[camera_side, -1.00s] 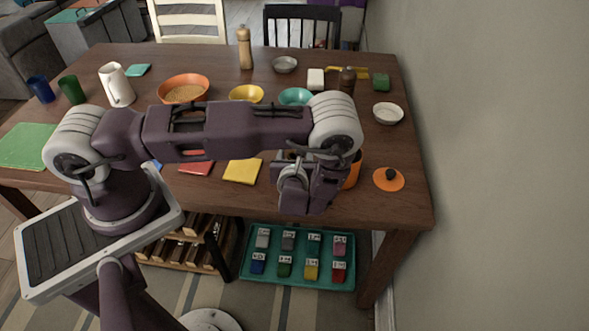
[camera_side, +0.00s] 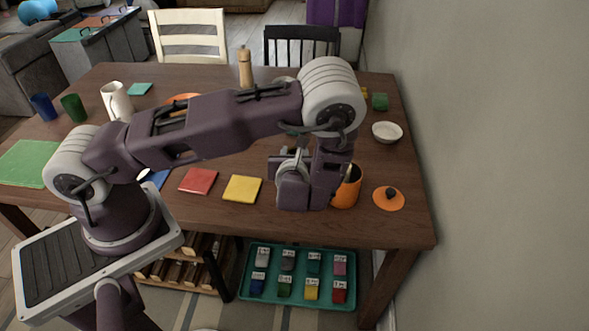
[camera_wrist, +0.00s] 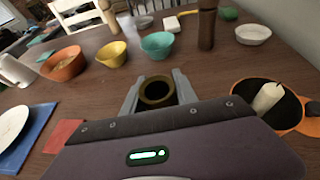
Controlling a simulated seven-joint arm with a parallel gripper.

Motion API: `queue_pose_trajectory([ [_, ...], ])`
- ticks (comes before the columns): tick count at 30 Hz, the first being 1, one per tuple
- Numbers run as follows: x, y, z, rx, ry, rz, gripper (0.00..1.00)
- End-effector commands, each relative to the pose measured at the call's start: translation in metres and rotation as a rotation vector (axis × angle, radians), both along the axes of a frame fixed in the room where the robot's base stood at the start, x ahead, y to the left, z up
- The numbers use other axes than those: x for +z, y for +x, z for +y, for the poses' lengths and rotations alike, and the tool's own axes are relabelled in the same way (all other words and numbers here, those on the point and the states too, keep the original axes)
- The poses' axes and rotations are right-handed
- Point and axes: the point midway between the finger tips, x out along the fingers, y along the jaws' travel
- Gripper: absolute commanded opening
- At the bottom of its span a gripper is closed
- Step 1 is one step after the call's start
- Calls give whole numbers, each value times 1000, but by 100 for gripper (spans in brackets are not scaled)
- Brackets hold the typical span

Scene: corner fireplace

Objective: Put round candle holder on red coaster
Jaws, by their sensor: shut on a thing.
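In the wrist view, my gripper (camera_wrist: 157,84) is shut on a round, dark brass candle holder (camera_wrist: 157,102) with a hollow top. It is held between the two grey fingers over the brown table. In the side view my wrist hides the fingertips and the holder. The red coaster (camera_side: 198,181) lies flat and bare on the table, left of my wrist, beside a yellow coaster (camera_side: 242,188). In the wrist view a part of the red coaster (camera_wrist: 62,135) shows at lower left, with the rest hidden by my gripper body.
An orange pot (camera_side: 347,190) stands close right of my wrist, with an orange lid (camera_side: 389,199) beyond it. In the wrist view, bowls in orange (camera_wrist: 64,66), yellow (camera_wrist: 112,56) and teal (camera_wrist: 157,47) stand behind the holder. A dark brown mill (camera_wrist: 207,28) stands at the back.

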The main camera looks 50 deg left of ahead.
Motion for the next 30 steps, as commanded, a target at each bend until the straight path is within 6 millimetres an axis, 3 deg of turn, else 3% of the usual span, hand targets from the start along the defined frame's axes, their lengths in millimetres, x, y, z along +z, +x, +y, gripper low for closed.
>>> queue_pose_trajectory([
  [3,16,0,0,0,-1,-1,0],
  [8,20,-2,6,14,1,1,0],
  [13,19,-26,52,124,5,4,0],
  [17,20,-63,105,265,4,6,0],
  [22,25,-133,172,488,5,6,0],
  [27,31,-190,207,650,2,3,0],
  [30,31,-205,214,692,1,2,0],
])
